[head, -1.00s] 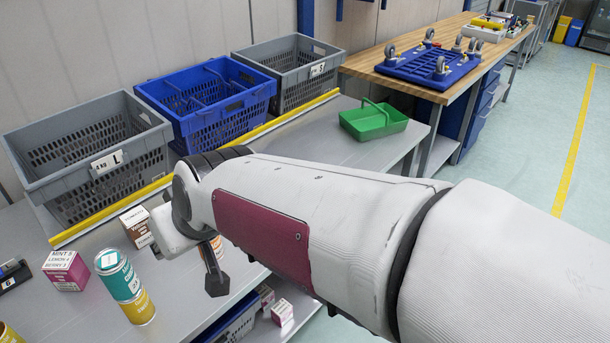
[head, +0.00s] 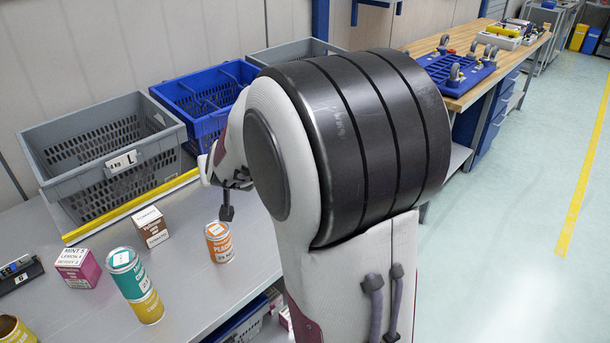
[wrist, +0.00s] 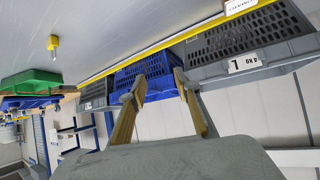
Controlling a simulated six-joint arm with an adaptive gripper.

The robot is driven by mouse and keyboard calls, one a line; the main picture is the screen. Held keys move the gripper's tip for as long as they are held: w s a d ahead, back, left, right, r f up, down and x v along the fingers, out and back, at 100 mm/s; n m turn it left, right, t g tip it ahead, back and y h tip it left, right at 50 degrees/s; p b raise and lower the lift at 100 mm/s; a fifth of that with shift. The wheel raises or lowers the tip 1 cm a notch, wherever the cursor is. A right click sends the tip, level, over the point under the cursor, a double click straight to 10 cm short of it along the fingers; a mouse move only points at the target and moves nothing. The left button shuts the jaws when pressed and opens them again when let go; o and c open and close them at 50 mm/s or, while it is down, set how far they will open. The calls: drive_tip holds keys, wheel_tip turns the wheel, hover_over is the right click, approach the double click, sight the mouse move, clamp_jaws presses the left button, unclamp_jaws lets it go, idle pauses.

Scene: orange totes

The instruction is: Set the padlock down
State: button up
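A small yellow object with a grey part, apparently the padlock (wrist: 53,43), rests on the grey table, apart from my gripper. It shows only in the wrist view; in the head view I cannot find it, and my arm covers part of the table. My gripper (wrist: 159,80) is open, its two yellow-padded fingers spread with nothing between them. In the head view a dark fingertip of it (head: 227,212) shows above the table, left of my large arm joint.
A grey crate marked L (head: 62,188), a blue crate (head: 205,128) and another grey crate (head: 285,50) line the back behind a yellow strip. Cans and boxes, including an orange can (head: 219,243), stand at the front left. A green tray (wrist: 30,82) lies beyond the padlock.

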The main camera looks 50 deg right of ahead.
drive_tip(key=s+d+f+m+g+h, duration=0.1)
drive_tip(key=d+f+h, duration=0.2)
drive_tip(key=d, duration=0.6)
drive_tip(key=s+d+f+m+g+h, duration=0.2)
drive_tip(key=d+f, duration=0.5)
drive_tip(key=d, duration=0.2)
drive_tip(key=s+d+f+m+g+h, duration=0.1)
drive_tip(key=d+f+h, duration=0.2)
drive_tip(key=d, duration=0.6)
drive_tip(key=shift+s+d+f+m+g+h, duration=0.1)
drive_tip(key=shift+d+f+m+g+h, duration=0.1)
drive_tip(key=shift+f, duration=0.25)
drive_tip(key=shift+s+d+f+m+g+h, duration=0.1)
drive_tip(key=shift+d+f+m+g, duration=0.1)
drive_tip(key=shift+f, duration=0.25)
drive_tip(key=shift+w, duration=0.1)
drive_tip(key=shift+x, duration=1.25)
drive_tip(key=shift+w+d, duration=0.1)
drive_tip(key=shift+w, duration=0.05)
drive_tip(key=shift+x, duration=2.45)
drive_tip(key=shift+w+r, duration=0.1)
drive_tip(key=shift+w, duration=0.05)
